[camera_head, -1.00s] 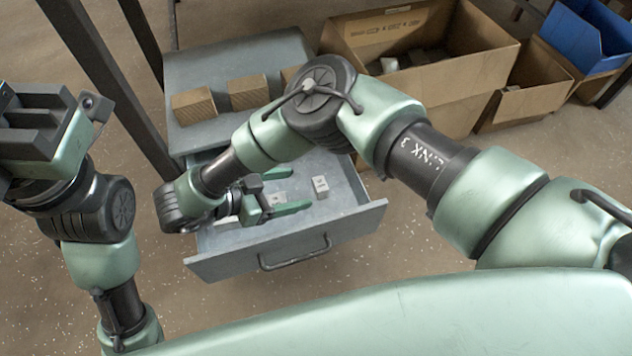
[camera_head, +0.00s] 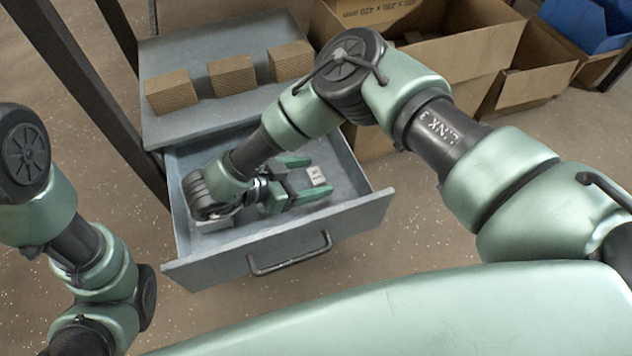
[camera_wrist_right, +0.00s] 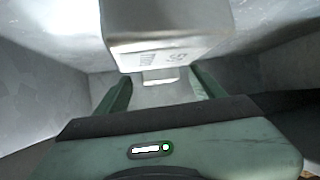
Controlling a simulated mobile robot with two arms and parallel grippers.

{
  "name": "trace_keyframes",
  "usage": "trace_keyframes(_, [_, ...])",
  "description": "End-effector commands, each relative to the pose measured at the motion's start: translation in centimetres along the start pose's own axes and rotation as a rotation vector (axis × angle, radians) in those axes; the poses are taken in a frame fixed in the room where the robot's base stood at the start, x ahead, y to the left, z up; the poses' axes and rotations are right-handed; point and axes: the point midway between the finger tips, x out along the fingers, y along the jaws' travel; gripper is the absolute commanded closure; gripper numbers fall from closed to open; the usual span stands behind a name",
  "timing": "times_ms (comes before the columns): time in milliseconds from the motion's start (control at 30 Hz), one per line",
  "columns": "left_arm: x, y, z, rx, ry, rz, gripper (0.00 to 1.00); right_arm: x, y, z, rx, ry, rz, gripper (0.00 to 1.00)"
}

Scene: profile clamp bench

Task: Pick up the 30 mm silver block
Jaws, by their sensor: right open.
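A small silver block (camera_head: 316,176) with dark marks on its top lies in the open grey drawer (camera_head: 345,222). My right gripper (camera_head: 306,175) is open, low in the drawer, with the block at its fingertips. The block shows only as a pale face between the fingers in the right wrist view (camera_wrist_right: 161,76). A larger-looking silver block (camera_wrist_right: 165,38) hangs into the top of that view, close to the camera, its digits upside down and hard to read. In the head view a grey block (camera_head: 214,222) is partly hidden under my right wrist. My left gripper is out of view.
Several brown blocks (camera_head: 231,76) stand on the grey cabinet top (camera_head: 195,127) behind the drawer. Cardboard boxes (camera_head: 470,62) and a blue bin (camera_head: 585,25) stand at the back right. The drawer walls surround my right gripper closely.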

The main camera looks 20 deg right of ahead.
Motion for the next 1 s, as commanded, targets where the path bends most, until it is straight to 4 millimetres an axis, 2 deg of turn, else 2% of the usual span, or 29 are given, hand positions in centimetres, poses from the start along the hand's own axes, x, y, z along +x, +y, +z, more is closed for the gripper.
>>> trace_keyframes(233, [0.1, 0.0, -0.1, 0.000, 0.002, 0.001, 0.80, 0.1, 0.0, -0.1, 0.000, 0.000, -0.001, 0.31])
trace_keyframes(400, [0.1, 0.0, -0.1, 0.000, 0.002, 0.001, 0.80, 0.1, 0.0, -0.1, 0.000, 0.000, -0.001, 0.78])
trace_keyframes(467, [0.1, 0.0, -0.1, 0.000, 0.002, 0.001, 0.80, 0.1, 0.0, -0.1, 0.000, 0.000, -0.001, 0.95])
trace_keyframes(500, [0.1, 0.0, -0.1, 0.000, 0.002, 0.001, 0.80, 0.1, 0.0, -0.1, 0.000, 0.000, -0.001, 1.00])
trace_keyframes(833, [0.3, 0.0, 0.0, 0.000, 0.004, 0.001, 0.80, -0.1, 0.0, -0.4, 0.000, 0.000, -0.001, 1.00])
trace_keyframes(933, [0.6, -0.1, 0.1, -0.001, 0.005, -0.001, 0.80, -0.4, 0.0, -1.1, 0.001, 0.000, -0.001, 1.00])
trace_keyframes(1000, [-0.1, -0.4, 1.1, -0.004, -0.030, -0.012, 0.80, -0.9, -0.1, -2.0, 0.002, 0.000, -0.001, 1.00])
